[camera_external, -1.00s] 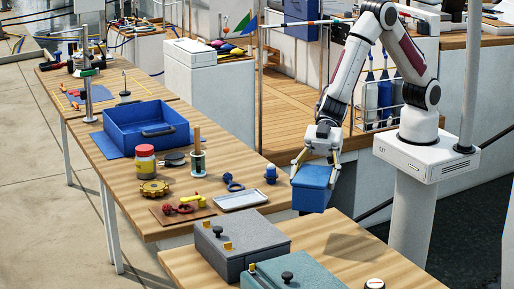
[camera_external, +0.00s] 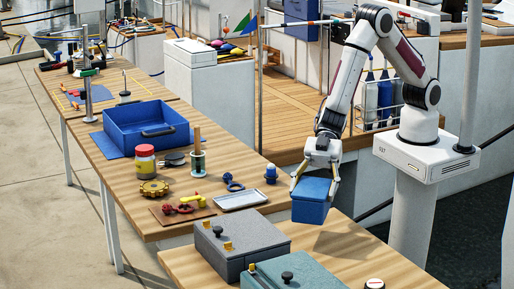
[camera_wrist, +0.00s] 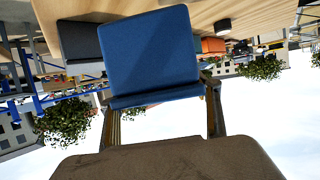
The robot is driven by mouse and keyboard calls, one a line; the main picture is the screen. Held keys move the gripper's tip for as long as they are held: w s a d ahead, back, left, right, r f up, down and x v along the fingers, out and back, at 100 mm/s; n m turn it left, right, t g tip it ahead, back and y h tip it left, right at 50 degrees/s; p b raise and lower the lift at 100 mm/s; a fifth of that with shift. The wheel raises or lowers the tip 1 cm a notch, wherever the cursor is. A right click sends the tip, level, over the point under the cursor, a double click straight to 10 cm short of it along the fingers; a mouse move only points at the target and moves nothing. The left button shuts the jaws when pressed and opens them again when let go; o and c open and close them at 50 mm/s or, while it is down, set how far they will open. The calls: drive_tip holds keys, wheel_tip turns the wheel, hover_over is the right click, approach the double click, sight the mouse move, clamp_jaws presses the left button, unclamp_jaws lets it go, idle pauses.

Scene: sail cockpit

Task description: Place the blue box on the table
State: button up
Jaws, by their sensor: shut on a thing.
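The blue box (camera_external: 311,200) is held in my gripper (camera_external: 316,178), which is shut on its sides from above. The box hangs close to the near wooden table (camera_external: 350,243), by its back edge; I cannot tell whether its underside touches the wood. In the wrist view the blue box (camera_wrist: 150,55) fills the upper middle, with a finger of my gripper (camera_wrist: 162,115) on each side of it. The long wooden table (camera_external: 125,185) lies to the left.
A grey lidded box (camera_external: 240,247) and a teal lidded box (camera_external: 300,276) stand on the near table. A round white button (camera_external: 374,284) is at its front. A large blue open bin (camera_external: 150,128), a jar (camera_external: 145,162) and a tray (camera_external: 240,199) occupy the long table.

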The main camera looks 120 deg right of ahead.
sight(312, 214)
drive_tip(key=shift+f, duration=1.55)
drive_tip(key=shift+f, duration=0.1)
drive_tip(key=shift+f, duration=1.75)
drive_tip(key=shift+f, duration=0.1)
drive_tip(key=o, duration=1.3)
drive_tip(key=shift+s, duration=0.1)
drive_tip(key=v, duration=1.2)
